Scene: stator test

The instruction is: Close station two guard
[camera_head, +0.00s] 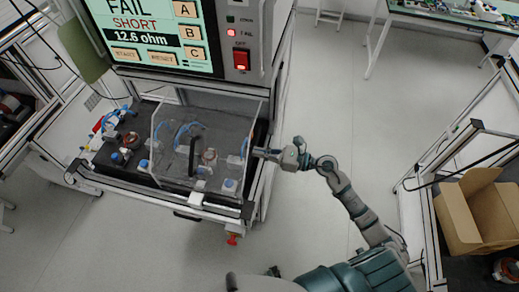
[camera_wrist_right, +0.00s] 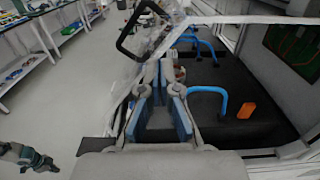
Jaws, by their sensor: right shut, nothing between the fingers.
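The clear station guard (camera_head: 173,125) stands over the right-hand bay of the test bench, with a black bar handle (camera_head: 192,157) on its face. Through it I see a copper-coloured stator part (camera_head: 210,156) and blue clamps. The guard's exact angle is hard to judge. My right gripper (camera_head: 257,152) is shut and empty at the guard's right edge. In the right wrist view, its blue-padded fingers (camera_wrist_right: 165,100) are beside the clear panel, with the black handle (camera_wrist_right: 138,30) beyond; contact is unclear. My left gripper is not in view.
Above the bays, a tester screen (camera_head: 150,35) reads FAIL, SHORT, 12.6 ohm. The left bay holds blue clamps and another copper part (camera_head: 131,140). An orange block (camera_wrist_right: 246,110) sits on the dark bay floor. A cardboard box (camera_head: 470,215) is at right. Floor between is clear.

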